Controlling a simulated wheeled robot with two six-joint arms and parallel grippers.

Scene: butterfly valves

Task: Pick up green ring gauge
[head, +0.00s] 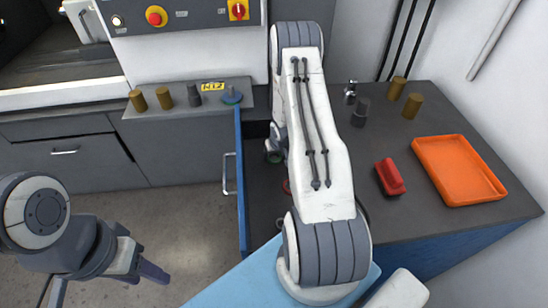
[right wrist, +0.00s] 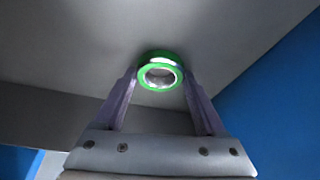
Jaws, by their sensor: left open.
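The green ring gauge (right wrist: 161,72), a bright metal ring with a green rim, shows in the right wrist view. It sits between the fingertips of my right gripper (right wrist: 160,80) and fills the gap, with a finger against each side. A grey surface lies behind it; I cannot tell whether the ring touches that surface. In the head view my right arm hides most of this area. My left gripper (head: 145,262) is open and empty over the floor at the lower left.
A blue-sided drawer (head: 240,185) stands open under my right arm. The grey counter on the right holds an orange tray (head: 460,170), a red block (head: 390,177) and brown cylinders (head: 412,105). More cylinders (head: 164,98) stand on the left ledge. The floor at left is clear.

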